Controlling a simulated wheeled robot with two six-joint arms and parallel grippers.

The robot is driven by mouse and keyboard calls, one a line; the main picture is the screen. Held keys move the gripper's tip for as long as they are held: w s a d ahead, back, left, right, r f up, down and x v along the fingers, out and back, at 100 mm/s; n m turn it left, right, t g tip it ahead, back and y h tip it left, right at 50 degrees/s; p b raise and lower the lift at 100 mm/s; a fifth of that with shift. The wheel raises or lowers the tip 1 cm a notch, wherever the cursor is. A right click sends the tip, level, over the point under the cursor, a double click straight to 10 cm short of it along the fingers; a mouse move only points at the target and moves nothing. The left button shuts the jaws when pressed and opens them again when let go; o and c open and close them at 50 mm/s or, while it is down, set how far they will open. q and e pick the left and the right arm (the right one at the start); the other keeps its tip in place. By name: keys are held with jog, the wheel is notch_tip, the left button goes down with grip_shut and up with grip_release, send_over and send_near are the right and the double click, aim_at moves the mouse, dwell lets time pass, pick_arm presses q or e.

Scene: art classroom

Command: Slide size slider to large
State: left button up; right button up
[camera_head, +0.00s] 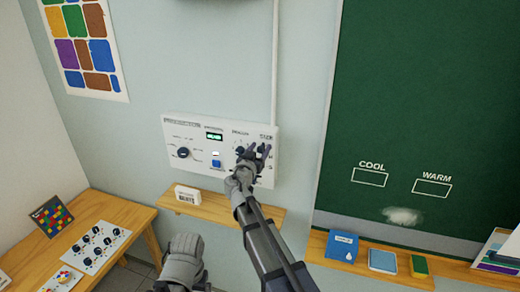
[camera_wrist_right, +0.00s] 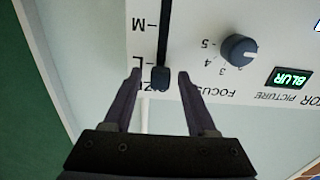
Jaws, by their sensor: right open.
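The white control panel (camera_head: 190,168) is on the wall. My right gripper (camera_head: 253,153) is at its right end, hiding most of the size slider in the head view. In the right wrist view, which shows the panel upside down, the dark slider knob (camera_wrist_right: 160,78) is at the end of a black slot (camera_wrist_right: 163,30), close to the L mark; M is farther up the picture. My right gripper (camera_wrist_right: 159,75) is open, with one finger on each side of the knob and visible gaps. Of my left arm only a grey part shows at the bottom of the head view; its fingers are out of sight.
A focus knob (camera_wrist_right: 239,49) and a lit BLUR display (camera_wrist_right: 289,77) are beside the slider. A wooden shelf (camera_head: 232,210) with a small white sign (camera_head: 188,195) is below the panel. A green chalkboard (camera_head: 430,100) is on the right, a table (camera_head: 115,210) on the left.

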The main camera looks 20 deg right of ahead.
jog(key=v, duration=0.7)
jog(key=shift+a, duration=0.15)
jog(key=shift+s, duration=0.15)
jog(key=s+a+f+n+g+y+b, duration=0.1)
jog(key=s+f+g+b, duration=0.5)
jog(key=f, duration=0.6)
jog(key=s+a+f+n+g+y+b, duration=0.15)
jog(key=s+f+b, duration=0.25)
jog(key=s+f, duration=0.55)
jog(key=s+a+f+n+g+y+b, duration=0.3)
jog(key=s+a+f+n+g, duration=0.1)
jog(key=s+f, duration=0.3)
jog(key=s+a+f+n+g+y+b, duration=0.3)
jog(key=s+a+f, duration=0.3)
jog(key=s+f, duration=0.2)
jog(key=shift+a+f+n+g, duration=0.2)
jog(key=shift+f+n+g, duration=0.15)
jog(key=shift+f+n, duration=0.35)
